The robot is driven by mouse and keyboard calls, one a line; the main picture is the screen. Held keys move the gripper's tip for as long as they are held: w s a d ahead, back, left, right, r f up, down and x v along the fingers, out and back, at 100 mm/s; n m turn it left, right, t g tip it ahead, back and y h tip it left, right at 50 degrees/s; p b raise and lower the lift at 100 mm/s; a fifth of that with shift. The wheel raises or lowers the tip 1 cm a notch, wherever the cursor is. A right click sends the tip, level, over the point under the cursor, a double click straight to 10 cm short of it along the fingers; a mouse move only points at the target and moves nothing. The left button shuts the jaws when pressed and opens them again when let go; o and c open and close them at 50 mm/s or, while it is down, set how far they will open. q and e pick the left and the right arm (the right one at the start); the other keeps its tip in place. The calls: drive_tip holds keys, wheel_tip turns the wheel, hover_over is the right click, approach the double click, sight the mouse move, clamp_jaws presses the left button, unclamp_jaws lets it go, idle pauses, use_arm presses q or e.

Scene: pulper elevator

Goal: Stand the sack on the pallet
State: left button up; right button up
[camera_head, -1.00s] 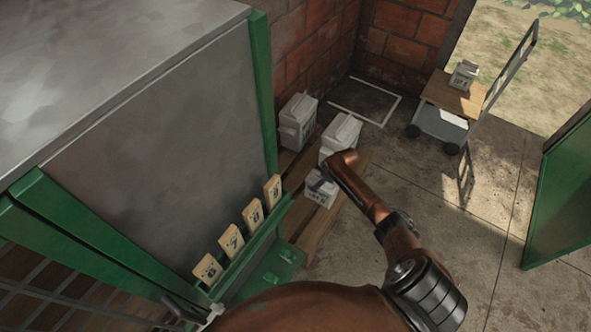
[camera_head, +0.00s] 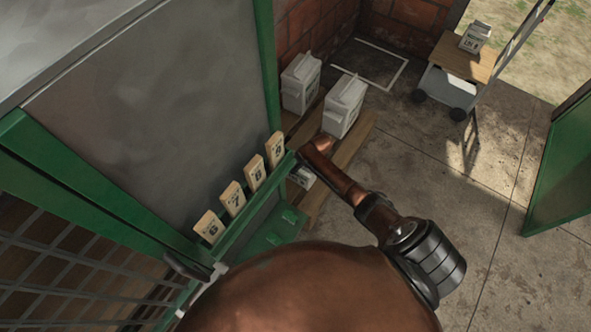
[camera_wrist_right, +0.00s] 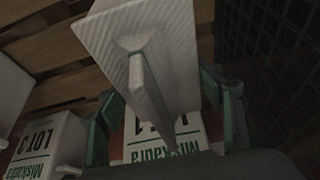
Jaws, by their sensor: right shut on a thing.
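In the wrist view, the fingers of my right gripper (camera_wrist_right: 168,112) are on either side of a white sack (camera_wrist_right: 182,55) with a folded top, shut on it. Its front shows upside-down "LOT 1" lettering. In the head view this sack (camera_head: 304,178) is low beside the pallet's near end, mostly behind my right arm; whether it touches the slats is hidden. The wooden pallet (camera_head: 356,143) carries two upright white sacks, one at the back (camera_head: 299,84) and one nearer (camera_head: 344,106). A "LOT 3" sack (camera_wrist_right: 48,145) stands left in the wrist view. My left gripper is out of view.
A green-framed grey machine (camera_head: 150,110) with several numbered wooden tags (camera_head: 255,174) stands close on the left. A brick wall is behind the pallet. Concrete floor right of the pallet is clear.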

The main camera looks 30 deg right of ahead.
drive_tip(key=f, duration=0.1)
drive_tip(key=a+f+b, duration=0.1)
drive_tip(key=f, duration=0.1)
drive_tip(key=f+b, duration=0.1)
drive_tip(key=shift+w+a+f, duration=0.15)
drive_tip(key=shift+a+f, duration=0.1)
drive_tip(key=shift+a, duration=0.05)
drive_tip(key=shift+f, duration=0.15)
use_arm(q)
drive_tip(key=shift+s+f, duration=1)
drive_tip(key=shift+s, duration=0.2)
use_arm(e)
drive_tip(key=o, duration=2.1)
drive_tip(key=p+v, duration=0.5)
drive_tip(key=v, duration=0.7)
drive_tip(key=shift+d+p, duration=0.1)
drive_tip(key=shift+p, duration=0.25)
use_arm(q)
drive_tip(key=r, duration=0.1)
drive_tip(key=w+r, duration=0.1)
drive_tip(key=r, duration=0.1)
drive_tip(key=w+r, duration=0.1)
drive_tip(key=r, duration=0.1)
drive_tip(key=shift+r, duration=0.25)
